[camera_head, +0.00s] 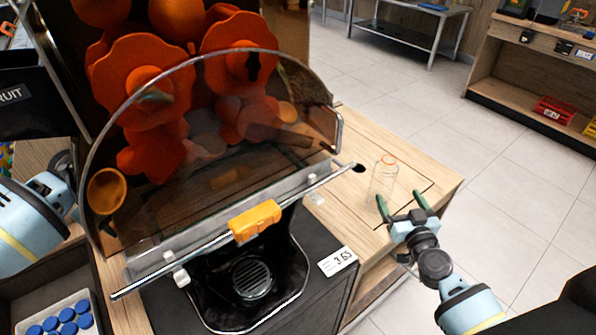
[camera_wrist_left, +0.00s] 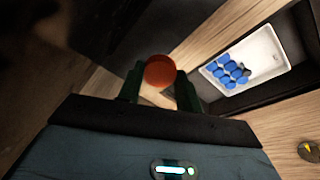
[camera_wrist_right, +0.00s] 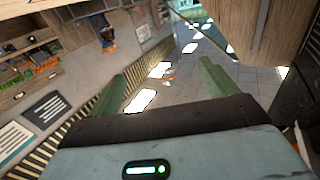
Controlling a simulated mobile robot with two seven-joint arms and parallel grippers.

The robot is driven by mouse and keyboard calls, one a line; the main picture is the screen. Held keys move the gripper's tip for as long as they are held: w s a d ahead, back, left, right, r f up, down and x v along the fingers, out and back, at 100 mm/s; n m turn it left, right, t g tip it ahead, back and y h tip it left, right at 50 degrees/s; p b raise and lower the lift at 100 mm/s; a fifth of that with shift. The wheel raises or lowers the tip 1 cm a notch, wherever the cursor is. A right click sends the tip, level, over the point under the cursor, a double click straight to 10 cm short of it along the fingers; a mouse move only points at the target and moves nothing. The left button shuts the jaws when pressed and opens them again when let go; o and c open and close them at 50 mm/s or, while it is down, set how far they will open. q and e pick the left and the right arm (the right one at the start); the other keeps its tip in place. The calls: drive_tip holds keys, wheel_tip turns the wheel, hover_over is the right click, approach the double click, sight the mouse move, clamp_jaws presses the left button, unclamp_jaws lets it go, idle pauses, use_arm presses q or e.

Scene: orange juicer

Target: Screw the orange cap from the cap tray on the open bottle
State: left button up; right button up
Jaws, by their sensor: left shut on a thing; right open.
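The clear open bottle (camera_head: 383,180) stands upright on the wooden counter, with an orange ring at its neck. My right gripper (camera_head: 402,203) is open at the near side of the bottle's lower part. One finger overlaps the bottle in the head view, and I cannot tell if they touch. My left gripper (camera_wrist_left: 159,78) is shut on a round orange cap (camera_wrist_left: 159,70). In the head view the left fingers are hidden at the left edge. The cap tray (camera_wrist_left: 210,70) is white and holds several blue caps.
The orange juicer with its clear curved cover (camera_head: 215,130) and yellow handle (camera_head: 255,220) stands between my arms. A price card (camera_head: 338,261) lies on the dark front. The counter around the bottle is clear. Shelves (camera_head: 530,90) stand far off at the right.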

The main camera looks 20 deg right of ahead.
sight(390, 182)
drive_tip(key=w, duration=0.3)
drive_tip(key=w+b, duration=0.1)
drive_tip(key=w, duration=0.1)
drive_tip(key=shift+w+d+f, duration=0.1)
drive_tip(key=shift+w+d, duration=0.15)
drive_tip(key=shift+w, duration=0.1)
use_arm(q)
drive_tip(key=shift+s+f, duration=0.2)
drive_tip(key=shift+f, duration=0.7)
drive_tip(key=shift+s+f, duration=0.15)
drive_tip(key=shift+f, duration=0.75)
use_arm(e)
drive_tip(key=shift+w, duration=0.55)
use_arm(q)
drive_tip(key=shift+g, duration=0.5)
drive_tip(key=f, duration=0.1)
drive_tip(key=f+b, duration=0.2)
drive_tip(key=f, duration=0.1)
drive_tip(key=shift+s, duration=0.35)
use_arm(e)
drive_tip(key=w, duration=0.4)
drive_tip(key=shift+w+d+f, duration=0.1)
drive_tip(key=shift+d+f, duration=0.15)
use_arm(q)
drive_tip(key=shift+f, duration=0.2)
use_arm(e)
drive_tip(key=shift+w+r, duration=0.1)
drive_tip(key=shift+w, duration=0.35)
